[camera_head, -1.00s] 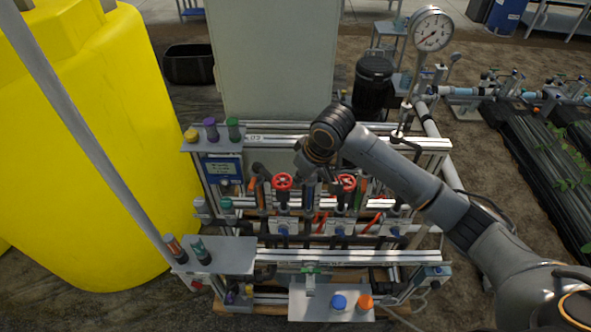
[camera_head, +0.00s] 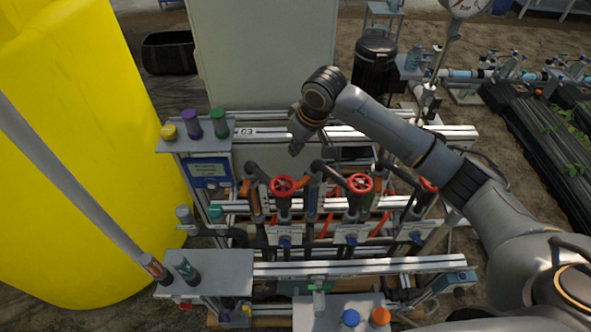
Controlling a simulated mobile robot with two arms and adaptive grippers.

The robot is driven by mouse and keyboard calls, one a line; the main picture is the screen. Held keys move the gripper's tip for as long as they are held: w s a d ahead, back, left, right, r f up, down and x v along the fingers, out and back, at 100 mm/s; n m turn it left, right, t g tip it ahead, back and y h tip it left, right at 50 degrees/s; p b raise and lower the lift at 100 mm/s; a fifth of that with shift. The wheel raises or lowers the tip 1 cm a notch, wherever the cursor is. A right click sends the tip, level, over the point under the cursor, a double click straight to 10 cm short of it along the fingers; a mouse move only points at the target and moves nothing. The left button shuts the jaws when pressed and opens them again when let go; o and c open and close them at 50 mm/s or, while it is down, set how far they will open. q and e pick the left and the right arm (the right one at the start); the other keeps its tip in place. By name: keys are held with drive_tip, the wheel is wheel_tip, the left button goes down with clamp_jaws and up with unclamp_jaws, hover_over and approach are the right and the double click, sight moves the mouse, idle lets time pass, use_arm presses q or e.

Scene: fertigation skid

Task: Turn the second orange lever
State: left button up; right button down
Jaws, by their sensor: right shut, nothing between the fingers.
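Short orange levers show among the pipes of the skid: one (camera_head: 245,188) at the left, left of the first red handwheel, and another (camera_head: 303,182) just right of that handwheel, partly hidden by pipes. I cannot tell the turned position of either lever. My right gripper (camera_head: 294,149) points down above and slightly left of the second lever, near the upper rail. It is shut, empty and apart from the levers. My left gripper is out of view.
Red handwheels (camera_head: 283,186) (camera_head: 360,183) stand close to the levers. A shelf (camera_head: 215,133) with several capped bottles is at upper left. A yellow tank (camera_head: 75,160) stands left, and a pressure gauge (camera_head: 465,6) upper right.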

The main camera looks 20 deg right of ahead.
sight(310, 179)
wheel_tip(310, 179, down, 9)
drive_tip(key=s+p, duration=0.1)
drive_tip(key=p, duration=0.2)
drive_tip(key=shift+d+f, duration=0.15)
idle(0.3)
idle(0.3)
drive_tip(key=shift+s+p, duration=0.1)
drive_tip(key=shift+p, duration=0.3)
